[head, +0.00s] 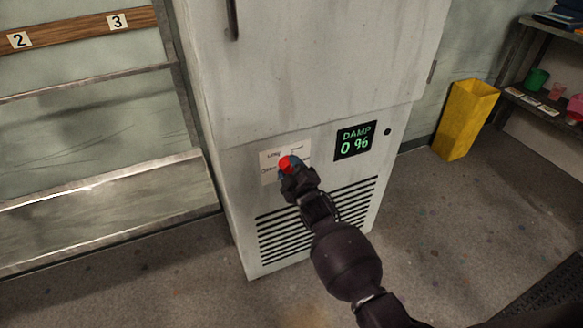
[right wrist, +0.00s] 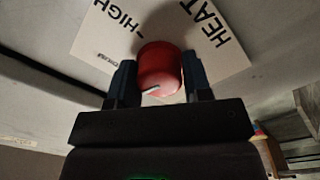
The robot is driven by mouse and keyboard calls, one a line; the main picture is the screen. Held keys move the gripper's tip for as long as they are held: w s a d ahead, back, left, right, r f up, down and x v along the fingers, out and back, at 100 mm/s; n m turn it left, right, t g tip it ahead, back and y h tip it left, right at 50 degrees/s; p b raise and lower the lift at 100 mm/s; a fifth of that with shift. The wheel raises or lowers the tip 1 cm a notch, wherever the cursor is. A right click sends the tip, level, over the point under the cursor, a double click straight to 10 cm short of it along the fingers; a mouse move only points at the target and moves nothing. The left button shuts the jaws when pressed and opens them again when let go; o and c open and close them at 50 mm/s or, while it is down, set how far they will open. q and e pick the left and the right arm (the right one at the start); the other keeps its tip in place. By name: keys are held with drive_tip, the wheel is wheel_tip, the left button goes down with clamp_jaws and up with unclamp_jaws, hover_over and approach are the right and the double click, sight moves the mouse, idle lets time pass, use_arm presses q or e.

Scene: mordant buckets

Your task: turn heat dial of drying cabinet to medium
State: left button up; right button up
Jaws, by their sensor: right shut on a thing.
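The drying cabinet (head: 300,70) is a tall, worn white unit in the middle of the head view. Its red heat dial (head: 286,162) sits on a pale label card (head: 270,174) on the lower front. My right gripper (head: 292,171) is at the dial and hides part of the card. In the right wrist view, the gripper (right wrist: 160,90) has one finger on each side of the red dial (right wrist: 160,66) and is shut on it. A short pale pointer mark shows on the dial's lower edge. My left gripper is not in view.
A display (head: 355,141) reads DAMP 0 % right of the dial, above dark vent slots (head: 275,240). A yellow bin (head: 465,118) and a shelf (head: 545,105) stand at right. A rack with numbered tags (head: 85,30) is at left.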

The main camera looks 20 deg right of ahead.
drive_tip(key=m, duration=0.3)
drive_tip(key=shift+r+p, duration=0.3)
drive_tip(key=shift+m, duration=0.8)
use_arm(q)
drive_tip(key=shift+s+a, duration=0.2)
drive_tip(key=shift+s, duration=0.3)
use_arm(e)
drive_tip(key=shift+m, duration=0.3)
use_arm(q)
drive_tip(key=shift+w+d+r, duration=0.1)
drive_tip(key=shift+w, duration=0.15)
use_arm(e)
drive_tip(key=o, duration=0.7)
drive_tip(key=shift+w+f, duration=0.1)
drive_tip(key=shift+o, duration=1)
drive_tip(key=shift+f, duration=0.1)
